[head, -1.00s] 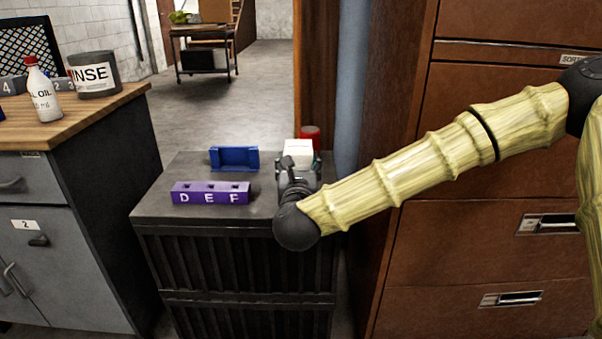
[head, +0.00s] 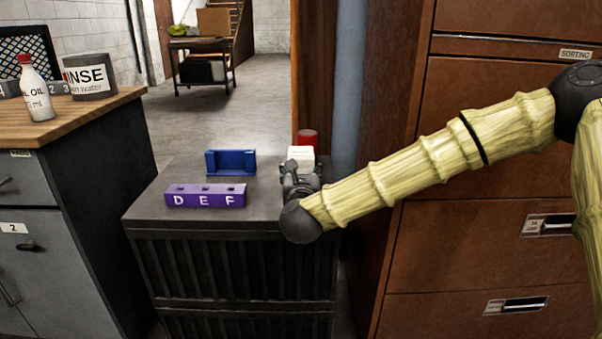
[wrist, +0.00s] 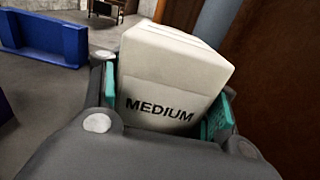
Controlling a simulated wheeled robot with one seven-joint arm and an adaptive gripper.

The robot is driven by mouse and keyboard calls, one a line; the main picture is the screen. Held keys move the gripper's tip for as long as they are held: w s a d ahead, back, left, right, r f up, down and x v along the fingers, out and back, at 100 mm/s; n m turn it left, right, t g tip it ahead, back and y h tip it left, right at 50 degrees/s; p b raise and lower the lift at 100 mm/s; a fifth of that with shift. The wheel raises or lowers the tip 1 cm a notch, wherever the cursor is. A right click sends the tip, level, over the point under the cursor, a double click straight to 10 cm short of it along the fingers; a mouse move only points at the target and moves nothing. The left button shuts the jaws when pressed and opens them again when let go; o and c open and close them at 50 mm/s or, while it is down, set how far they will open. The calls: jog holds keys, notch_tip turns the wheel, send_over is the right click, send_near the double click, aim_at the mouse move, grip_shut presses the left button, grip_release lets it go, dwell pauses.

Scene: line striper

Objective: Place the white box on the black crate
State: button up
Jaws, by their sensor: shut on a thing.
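The white box (head: 301,154), marked MEDIUM, is between the fingers of my gripper (head: 300,170) at the right part of the black crate's top. The black crate (head: 235,265) stands in the middle of the head view. In the wrist view the white box (wrist: 175,75) fills the space between the teal finger pads of my gripper (wrist: 165,110), which is shut on it. The box looks slightly tilted there. Its underside is hidden, so I cannot tell whether it touches the crate top.
On the crate stand a purple block (head: 205,196) lettered D E F, a blue holder (head: 231,162) and a red cylinder (head: 307,138) behind the box. A brown cabinet (head: 480,240) rises on the right. A wooden-topped bench (head: 75,118) stands left.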

jog(key=shift+f, duration=0.1)
jog(key=o, duration=1.1)
jog(key=shift+r, duration=0.3)
jog(key=s+p, duration=0.3)
jog(key=s, duration=0.9)
jog(key=shift+f, duration=0.15)
